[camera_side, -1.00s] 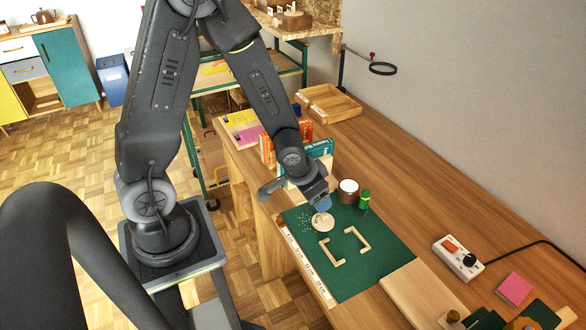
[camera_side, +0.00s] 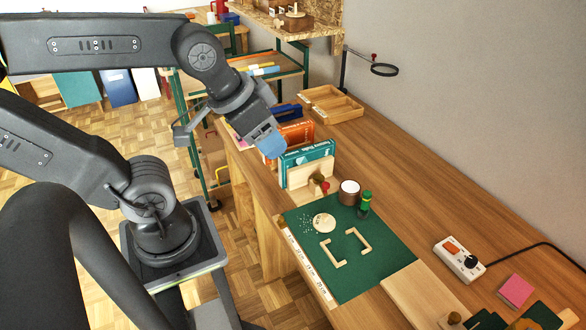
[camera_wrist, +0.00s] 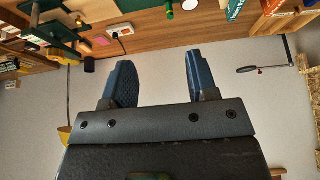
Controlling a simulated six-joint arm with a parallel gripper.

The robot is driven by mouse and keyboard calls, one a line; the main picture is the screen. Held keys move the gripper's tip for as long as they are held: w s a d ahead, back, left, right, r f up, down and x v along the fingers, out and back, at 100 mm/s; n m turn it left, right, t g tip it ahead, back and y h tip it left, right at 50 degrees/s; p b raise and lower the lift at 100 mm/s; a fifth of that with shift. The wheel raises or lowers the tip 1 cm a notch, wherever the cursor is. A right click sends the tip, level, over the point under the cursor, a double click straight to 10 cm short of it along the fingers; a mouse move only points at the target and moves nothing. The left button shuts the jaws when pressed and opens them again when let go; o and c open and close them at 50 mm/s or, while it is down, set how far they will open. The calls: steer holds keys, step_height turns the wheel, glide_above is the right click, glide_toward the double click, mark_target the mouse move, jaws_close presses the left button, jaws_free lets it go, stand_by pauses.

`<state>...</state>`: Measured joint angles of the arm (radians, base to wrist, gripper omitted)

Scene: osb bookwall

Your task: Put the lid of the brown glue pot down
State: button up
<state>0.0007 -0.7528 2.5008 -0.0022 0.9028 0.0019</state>
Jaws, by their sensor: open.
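The brown glue pot (camera_side: 349,198) stands upright at the back edge of the green mat, its round top showing white. A pale round disc, which looks like the lid (camera_side: 324,222), lies flat on the mat to the left and in front of the pot. My gripper (camera_side: 270,144) is raised to the upper left of both, near the books and apart from the lid. In the wrist view my gripper (camera_wrist: 158,82) has its two blue fingers spread, with only the grey wall between them. The white top of the pot shows at that view's upper edge.
A green bottle (camera_side: 364,205) stands right beside the pot. White crumbs and pale corner pieces (camera_side: 345,248) lie on the green mat (camera_side: 375,275). Teal (camera_side: 305,152) and orange books stand upright below my gripper.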

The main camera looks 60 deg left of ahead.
steer(key=shift+c, duration=0.2)
steer(key=n+g, duration=0.6)
steer(key=n, duration=1.2)
glide_above(325, 215)
step_height(325, 215, down, 19)
steer(key=f, duration=0.8)
steer(key=shift+d+f, duration=0.2)
steer(key=shift+a+f, duration=0.2)
steer(key=shift+f, duration=2.45)
steer(key=shift+c, duration=0.4)
jaws_close()
